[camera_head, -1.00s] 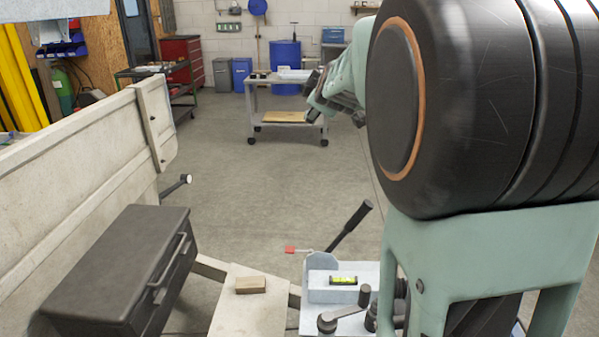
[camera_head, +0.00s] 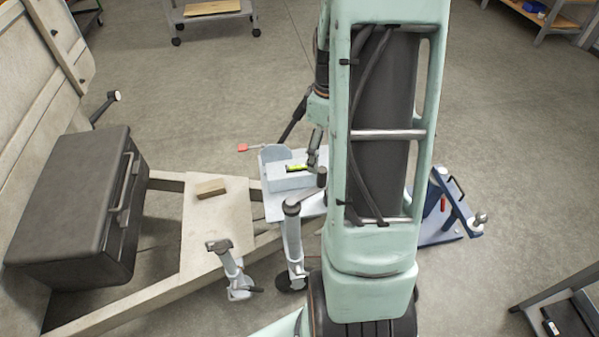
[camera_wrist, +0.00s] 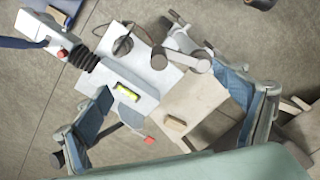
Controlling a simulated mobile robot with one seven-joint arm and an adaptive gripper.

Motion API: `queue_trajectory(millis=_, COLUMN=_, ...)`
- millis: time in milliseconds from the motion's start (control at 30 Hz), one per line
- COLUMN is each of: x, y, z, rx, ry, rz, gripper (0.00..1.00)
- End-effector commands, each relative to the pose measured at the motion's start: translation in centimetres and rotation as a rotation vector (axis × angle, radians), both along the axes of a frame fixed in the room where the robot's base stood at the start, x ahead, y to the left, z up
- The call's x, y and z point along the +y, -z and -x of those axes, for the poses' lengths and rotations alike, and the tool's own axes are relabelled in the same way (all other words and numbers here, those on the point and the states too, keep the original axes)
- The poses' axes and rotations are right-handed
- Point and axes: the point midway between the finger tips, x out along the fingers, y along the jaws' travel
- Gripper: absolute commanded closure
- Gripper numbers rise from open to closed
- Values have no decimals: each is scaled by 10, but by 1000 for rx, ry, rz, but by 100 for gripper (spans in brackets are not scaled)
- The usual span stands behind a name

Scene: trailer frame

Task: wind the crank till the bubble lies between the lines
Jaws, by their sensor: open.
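The spirit level vial (camera_head: 297,168) is yellow-green and sits on a pale block on a light plate; it also shows in the wrist view (camera_wrist: 126,95). The bubble and lines are too small to read. The crank (camera_head: 322,177), with a dark upright grip, tops the grey jack post (camera_head: 293,235) in front of the plate. In the wrist view my gripper (camera_wrist: 163,80) is open, its fingers wide apart with nothing between them, above the plate and jack. In the head view my arm hides most of the gripper.
A black toolbox (camera_head: 70,215) and a wooden block (camera_head: 210,188) rest on the trailer frame at left. A second, shorter grey post (camera_head: 230,262) stands in front. A blue stand (camera_head: 447,215) is right of my arm.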

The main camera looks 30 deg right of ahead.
Motion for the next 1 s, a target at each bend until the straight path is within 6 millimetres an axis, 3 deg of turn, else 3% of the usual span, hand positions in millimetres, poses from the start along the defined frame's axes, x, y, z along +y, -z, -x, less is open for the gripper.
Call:
queue_trajectory(millis=800, x=-2, y=102, z=0, rx=-3, ry=1, rz=0, gripper=10)
queue_trajectory(millis=1000, x=-2, y=95, z=0, rx=-3, ry=0, rz=1, gripper=32)
